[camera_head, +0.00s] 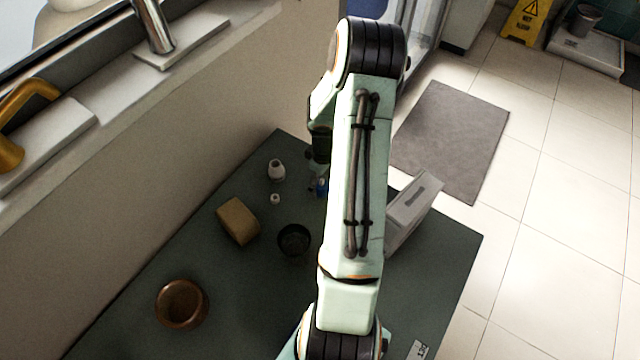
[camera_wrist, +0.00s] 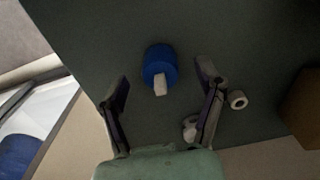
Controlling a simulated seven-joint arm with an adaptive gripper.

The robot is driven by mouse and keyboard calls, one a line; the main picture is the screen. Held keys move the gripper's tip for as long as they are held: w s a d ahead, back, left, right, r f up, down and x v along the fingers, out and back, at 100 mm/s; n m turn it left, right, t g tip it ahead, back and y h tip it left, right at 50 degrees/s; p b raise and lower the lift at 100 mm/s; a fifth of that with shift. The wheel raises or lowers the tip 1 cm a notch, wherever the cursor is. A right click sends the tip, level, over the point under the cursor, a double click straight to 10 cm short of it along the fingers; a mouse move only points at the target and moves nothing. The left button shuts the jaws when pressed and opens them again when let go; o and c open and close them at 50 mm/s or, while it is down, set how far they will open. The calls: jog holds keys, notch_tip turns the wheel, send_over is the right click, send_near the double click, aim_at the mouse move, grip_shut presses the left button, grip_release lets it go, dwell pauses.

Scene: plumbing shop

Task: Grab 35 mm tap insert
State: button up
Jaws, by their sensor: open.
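A blue cylindrical piece with a pale stem, which looks like the tap insert (camera_wrist: 160,64), is on the dark green table (camera_wrist: 225,35). In the wrist view it lies between my two fingertips, slightly beyond them, and nothing grips it. In the head view a small bit of the blue insert (camera_head: 321,187) shows beside my arm, which hides part of it. My gripper (camera_wrist: 161,82) is open and empty, with its fingers spread on either side of the insert. In the head view my gripper is mostly hidden behind my arm.
Left of the insert in the head view are a white bottle-shaped fitting (camera_head: 276,171), a small white ring (camera_head: 275,199), a tan block (camera_head: 238,221) and a dark bowl (camera_head: 293,240). A wooden bowl (camera_head: 182,304) is at lower left. A grey-white box (camera_head: 412,210) is right of my arm.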

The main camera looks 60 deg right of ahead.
jog(key=shift+f, duration=0.95)
jog(key=c, duration=1.2)
jog(key=shift+c, duration=0.2)
jog(key=shift+r, duration=0.15)
